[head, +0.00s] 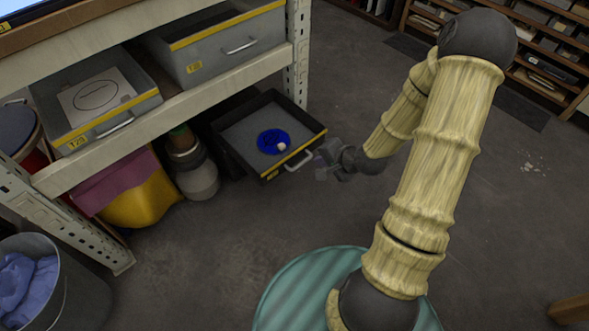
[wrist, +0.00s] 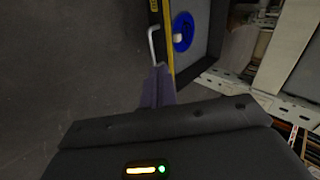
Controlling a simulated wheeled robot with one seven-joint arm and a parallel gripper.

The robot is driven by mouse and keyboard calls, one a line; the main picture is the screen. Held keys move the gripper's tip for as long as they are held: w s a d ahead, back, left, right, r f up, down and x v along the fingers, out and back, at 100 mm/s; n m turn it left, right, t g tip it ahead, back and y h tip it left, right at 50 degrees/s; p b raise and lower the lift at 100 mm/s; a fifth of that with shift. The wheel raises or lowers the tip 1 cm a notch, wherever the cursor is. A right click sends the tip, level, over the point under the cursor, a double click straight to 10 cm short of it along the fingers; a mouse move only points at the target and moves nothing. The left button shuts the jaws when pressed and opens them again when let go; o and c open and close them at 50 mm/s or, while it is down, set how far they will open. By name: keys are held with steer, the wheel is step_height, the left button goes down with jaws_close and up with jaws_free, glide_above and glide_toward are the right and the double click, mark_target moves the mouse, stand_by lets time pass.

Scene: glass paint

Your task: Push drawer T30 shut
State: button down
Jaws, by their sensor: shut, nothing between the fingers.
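A dark drawer (head: 236,152), which I take to be T30, stands pulled out low under the shelf, with a yellow strip on its front edge. Its label is too small to read. A pale handle (head: 299,161) is on its front; the handle also shows in the wrist view (wrist: 152,46). A blue disc (head: 268,136) with a small white piece on it lies inside. My gripper (head: 321,163) is shut and empty at the drawer's front, just right of the handle. In the wrist view its fingers (wrist: 158,75) reach the front face; I cannot tell whether they touch.
Grey drawers sit above, one on the left (head: 105,95) and one at the top (head: 215,42). A shelf post (head: 298,50) stands behind the dark drawer's right side. A grey canister (head: 195,172) stands left of it. The floor in front is clear.

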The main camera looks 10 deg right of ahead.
steer(key=f, duration=0.1)
steer(key=f+b, duration=0.1)
steer(key=f+m, duration=0.1)
steer(key=shift+w+f+t+b, duration=0.3)
steer(key=shift+b, duration=0.05)
steer(key=shift+a, duration=0.1)
steer(key=b, duration=0.9)
glide_toward(288, 157)
steer(key=x, duration=0.3)
steer(key=f+x, duration=0.1)
steer(key=x, duration=0.1)
steer(key=shift+s+d+f, duration=0.1)
steer(key=shift+d+f, duration=0.1)
steer(key=shift+d, duration=0.1)
steer(key=shift+w+a+r, duration=0.15)
steer(key=shift+w+a, duration=0.1)
steer(key=shift+w, duration=0.2)
